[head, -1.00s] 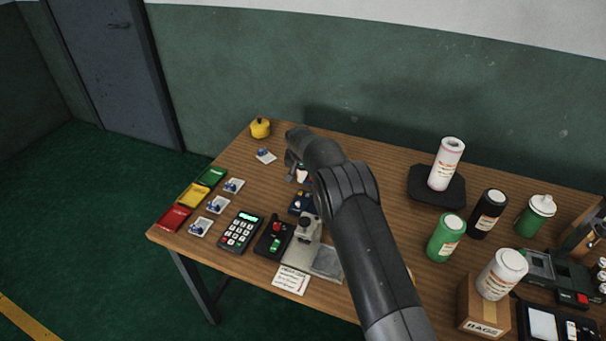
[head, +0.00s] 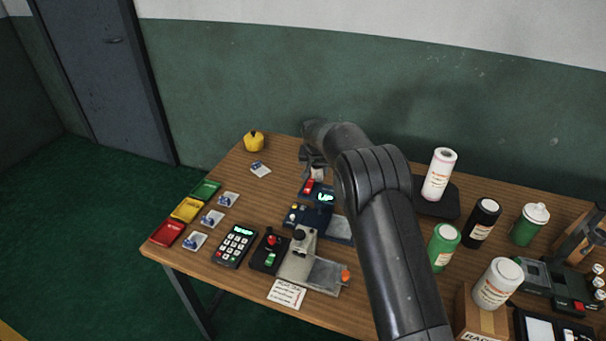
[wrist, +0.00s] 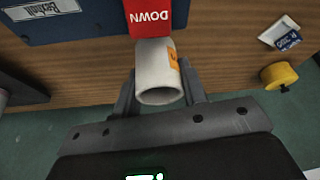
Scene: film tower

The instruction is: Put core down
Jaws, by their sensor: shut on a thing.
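The core, a short white hollow tube (wrist: 158,75) with an orange mark, is between the two fingers of my gripper (wrist: 158,90) in the wrist view. My gripper is shut on it. Its open end faces the wrist camera. A red block marked DOWN (wrist: 150,20) is right beside the core's far end; I cannot tell if they touch. In the head view a small pale part of the core (head: 317,174) shows under my gripper (head: 313,162), and my arm hides much around it. A blue device (head: 316,216) with a lit display reading UP stands in front.
A yellow weight (head: 254,142) and a small card (head: 260,169) lie to the left. Red, yellow and green trays (head: 167,233), a keypad (head: 235,246) and a microscope-like tool (head: 300,255) are nearer. Bottles (head: 482,222) stand right. Bare wood lies between card and device.

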